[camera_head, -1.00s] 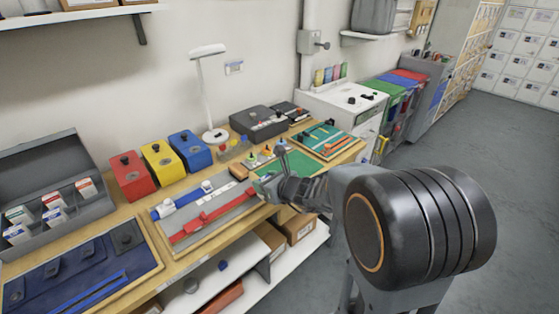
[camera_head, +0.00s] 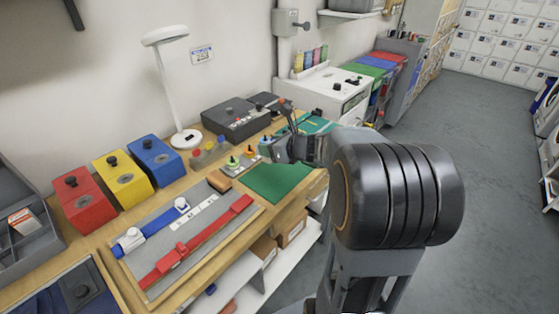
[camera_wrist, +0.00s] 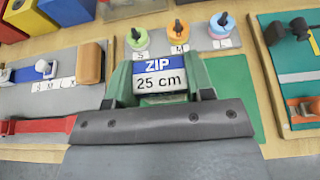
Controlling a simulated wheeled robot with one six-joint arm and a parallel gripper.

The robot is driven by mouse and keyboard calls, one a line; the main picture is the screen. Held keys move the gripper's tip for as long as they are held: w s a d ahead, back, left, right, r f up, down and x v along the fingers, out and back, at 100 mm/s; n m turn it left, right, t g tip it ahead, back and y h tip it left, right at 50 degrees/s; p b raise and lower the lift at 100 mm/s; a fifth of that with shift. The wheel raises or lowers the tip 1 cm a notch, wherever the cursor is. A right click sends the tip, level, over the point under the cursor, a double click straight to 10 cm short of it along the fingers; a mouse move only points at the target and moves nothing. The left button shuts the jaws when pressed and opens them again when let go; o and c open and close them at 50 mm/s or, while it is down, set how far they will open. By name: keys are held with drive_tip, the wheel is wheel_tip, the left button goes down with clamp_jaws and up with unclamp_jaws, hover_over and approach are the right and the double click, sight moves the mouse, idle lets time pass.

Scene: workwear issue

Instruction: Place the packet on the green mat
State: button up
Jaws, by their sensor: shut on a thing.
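My gripper (camera_wrist: 160,82) is shut on the packet (camera_wrist: 160,76), which has a blue "ZIP" band above a white "25 cm" label. The packet sits between the two green fingers in the wrist view. In the head view my gripper (camera_head: 284,150) is above the bench at the far right side of the green mat (camera_head: 270,183), and I cannot make out the packet there. The mat also shows in the wrist view (camera_wrist: 238,112), beside and behind the gripper, partly hidden by it. The packet appears raised above the mat, though its height is unclear.
A board with several coloured knobbed pieces (camera_wrist: 222,44) lies just beyond the mat. A tray with red and blue straps (camera_head: 150,275) is to the left. A green tool board (camera_wrist: 285,70) is to the right. A white lamp (camera_head: 175,90) stands behind.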

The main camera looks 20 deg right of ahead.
drive_tip(key=d+f, duration=0.2)
drive_tip(key=f, duration=0.1)
drive_tip(key=shift+w+d+f, duration=0.15)
drive_tip(key=shift+w+d, duration=0.15)
drive_tip(key=shift+w, duration=0.05)
drive_tip(key=shift+w+d+f+b, duration=0.15)
drive_tip(key=shift+f+b, duration=0.1)
drive_tip(key=shift+f, duration=0.35)
drive_tip(key=shift+s+d+f+b, duration=0.1)
drive_tip(key=shift+f+b, duration=0.15)
drive_tip(key=shift+f, duration=0.9)
drive_tip(key=shift+f+b, duration=0.2)
drive_tip(key=shift+b, duration=0.1)
drive_tip(key=o, duration=0.9)
